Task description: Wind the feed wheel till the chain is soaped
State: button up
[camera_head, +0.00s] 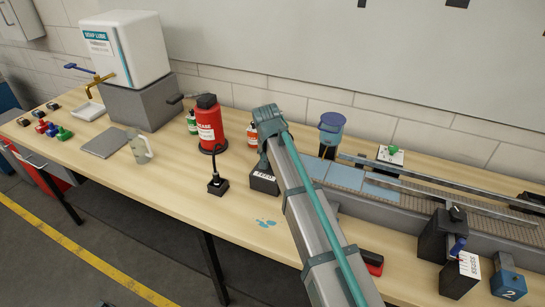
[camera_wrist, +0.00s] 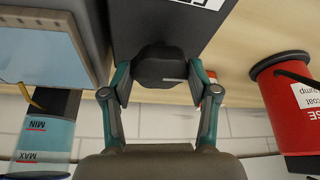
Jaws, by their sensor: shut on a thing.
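In the wrist view, my gripper (camera_wrist: 160,78) is shut on a dark rounded knob (camera_wrist: 161,67), which may be the feed wheel. The knob sits on a dark box with a white label (camera_wrist: 165,24); in the head view the box (camera_head: 264,183) stands on the bench below my gripper (camera_head: 264,163). My arm and gripper hide the knob there. A blue-lidded reservoir (camera_head: 331,128) stands behind to the right; the wrist view shows its MIN and MAX marks and blue liquid (camera_wrist: 45,138). The brown chain track (camera_head: 440,190) runs right from it. Soap on the chain cannot be made out.
A red grease pump (camera_head: 209,124) stands close left of my gripper, with a small black lever box (camera_head: 217,187) in front. A white soap lube tank (camera_head: 135,50), a mug (camera_head: 139,150) and a grey pad (camera_head: 103,142) are farther left. Dark blocks (camera_head: 436,237) stand front right.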

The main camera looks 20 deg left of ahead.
jog(key=m+h+b, duration=0.1)
jog(key=m+h, duration=0.1)
jog(key=m, duration=0.2)
jog(key=shift+a+m, duration=0.15)
jog(key=shift+m, duration=0.15)
dwell(0.5)
jog(key=o, duration=1.2)
jog(key=shift+c, duration=0.2)
jog(key=v, duration=1.2)
jog(key=shift+w, duration=0.1)
